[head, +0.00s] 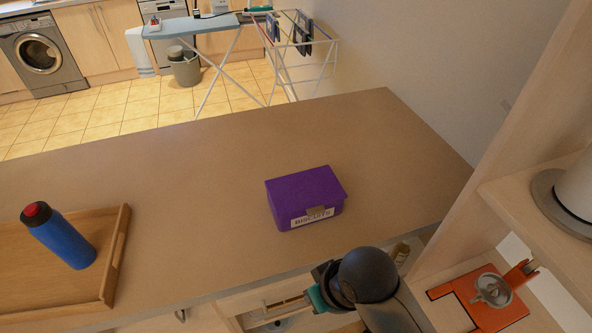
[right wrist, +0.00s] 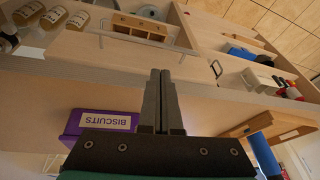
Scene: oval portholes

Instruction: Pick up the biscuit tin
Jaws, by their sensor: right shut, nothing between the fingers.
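The biscuit tin is a purple box (head: 305,185) with a white BISCUITS label on its front. It stands on the brown counter (head: 190,190), right of the middle, near the front edge. In the right wrist view the tin (right wrist: 73,124) shows at the lower left, partly hidden behind my gripper body. My right gripper (right wrist: 160,72) is shut and empty, with its fingers together and apart from the tin. In the head view my right arm reaches in below the tin, at the counter's front edge; its fingertips are not clear there. My left gripper is not in view.
A wooden tray (head: 117,255) with a blue bottle (head: 65,240) stands at the left. Below the counter front, open drawers (right wrist: 125,50) hold bottles and small items. A shelf unit with an orange tray (head: 480,300) and metal cup stands at the right. The counter around the tin is clear.

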